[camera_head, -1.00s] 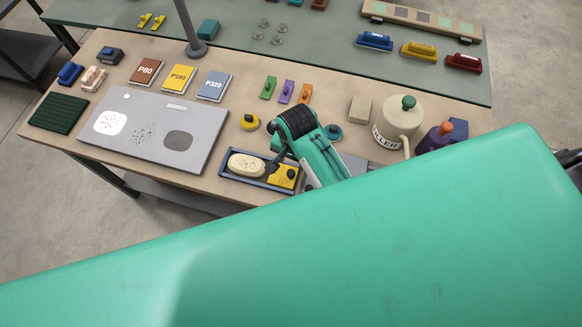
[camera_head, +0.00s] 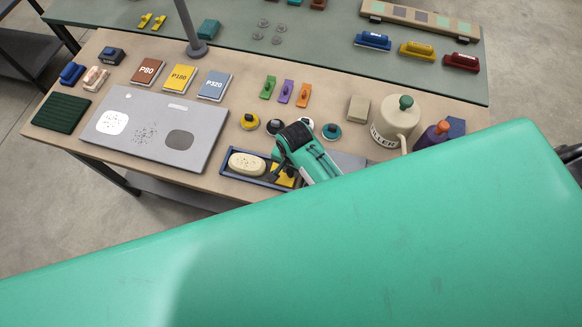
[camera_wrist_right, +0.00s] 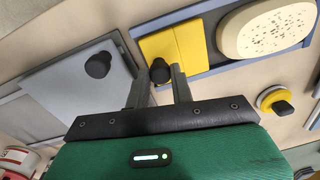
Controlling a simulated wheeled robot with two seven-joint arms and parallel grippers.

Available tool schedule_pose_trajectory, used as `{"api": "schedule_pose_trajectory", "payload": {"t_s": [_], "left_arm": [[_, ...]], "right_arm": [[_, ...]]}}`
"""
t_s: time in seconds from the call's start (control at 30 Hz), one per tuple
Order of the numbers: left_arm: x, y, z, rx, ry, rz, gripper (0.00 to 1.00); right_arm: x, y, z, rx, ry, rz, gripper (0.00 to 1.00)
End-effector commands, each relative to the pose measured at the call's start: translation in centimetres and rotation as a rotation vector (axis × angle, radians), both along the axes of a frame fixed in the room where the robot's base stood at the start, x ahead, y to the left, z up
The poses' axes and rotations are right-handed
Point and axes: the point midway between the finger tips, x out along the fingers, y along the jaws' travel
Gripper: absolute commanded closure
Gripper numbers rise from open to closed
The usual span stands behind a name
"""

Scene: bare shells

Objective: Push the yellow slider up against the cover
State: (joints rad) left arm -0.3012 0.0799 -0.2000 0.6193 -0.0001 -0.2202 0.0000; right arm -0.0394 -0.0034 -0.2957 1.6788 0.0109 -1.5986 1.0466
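The yellow slider (camera_wrist_right: 172,48), a flat plate with a black knob (camera_wrist_right: 160,70), lies in a blue-grey tray (camera_head: 232,173); in the head view the slider (camera_head: 281,176) is partly hidden by my right gripper. My right gripper (camera_wrist_right: 160,76) is over it, with its fingertips at the knob. I cannot tell whether the fingers touch the knob. A grey plate with a black knob (camera_wrist_right: 98,64), seemingly the cover, lies left of the slider in the wrist view and, partly hidden, right of my gripper in the head view (camera_head: 348,161). My left gripper is out of view.
A cream speckled oval block (camera_head: 247,164) lies at the tray's other end. A yellow round piece with a black knob (camera_head: 250,121) and a teal one (camera_head: 331,131) stand behind. My green body part fills the foreground.

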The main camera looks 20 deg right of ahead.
Motion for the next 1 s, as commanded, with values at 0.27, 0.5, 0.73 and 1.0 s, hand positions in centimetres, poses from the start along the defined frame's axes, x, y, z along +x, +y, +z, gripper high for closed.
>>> {"api": "schedule_pose_trajectory", "payload": {"t_s": [0.27,0.5,0.73,1.0], "left_arm": [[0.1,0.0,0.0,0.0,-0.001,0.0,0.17],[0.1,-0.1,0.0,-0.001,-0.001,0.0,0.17],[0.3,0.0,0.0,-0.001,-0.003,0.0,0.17],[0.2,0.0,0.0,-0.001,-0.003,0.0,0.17]], "right_arm": [[0.4,0.5,0.0,0.001,-0.001,-0.001,1.0],[1.6,2.2,0.1,0.002,-0.003,0.0,1.0],[1.6,2.2,0.1,0.002,-0.005,0.001,0.73],[1.5,2.1,0.0,0.001,-0.002,0.0,0.55]]}}
